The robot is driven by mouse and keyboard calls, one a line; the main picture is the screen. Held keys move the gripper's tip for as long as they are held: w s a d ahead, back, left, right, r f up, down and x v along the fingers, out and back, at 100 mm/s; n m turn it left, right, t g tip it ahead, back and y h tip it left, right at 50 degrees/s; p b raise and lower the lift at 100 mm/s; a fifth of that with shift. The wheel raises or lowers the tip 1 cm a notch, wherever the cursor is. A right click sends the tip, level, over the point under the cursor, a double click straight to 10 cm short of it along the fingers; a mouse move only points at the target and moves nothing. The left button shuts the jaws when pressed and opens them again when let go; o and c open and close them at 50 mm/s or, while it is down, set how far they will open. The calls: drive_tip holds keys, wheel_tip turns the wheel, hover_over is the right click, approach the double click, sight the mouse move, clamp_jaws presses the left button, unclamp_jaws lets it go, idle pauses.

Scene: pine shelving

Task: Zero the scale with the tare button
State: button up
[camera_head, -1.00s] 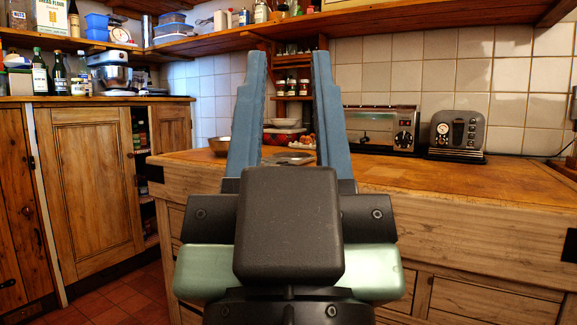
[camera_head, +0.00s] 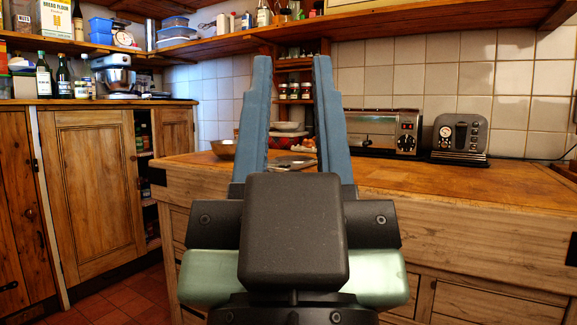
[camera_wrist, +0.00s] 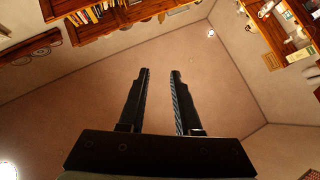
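My gripper (camera_head: 292,60) is raised in the middle of the head view. Its two blue fingers are apart and nothing is between them. It also shows open and empty in the wrist view (camera_wrist: 159,72), against the ceiling. A small round dial (camera_head: 123,38) on the upper left shelf looks like part of a scale; it is far from my gripper. It is too small to make out a tare button. No other scale can be made out, and part of the counter is hidden behind my gripper.
A wooden counter (camera_head: 440,185) stands ahead, with a toaster (camera_head: 460,137), a toaster oven (camera_head: 382,131) and a metal bowl (camera_head: 224,149). A stand mixer (camera_head: 113,75) and bottles stand on the left cabinets. Tiled floor (camera_head: 125,295) is open at lower left.

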clamp_jaws()
idle(1.5)
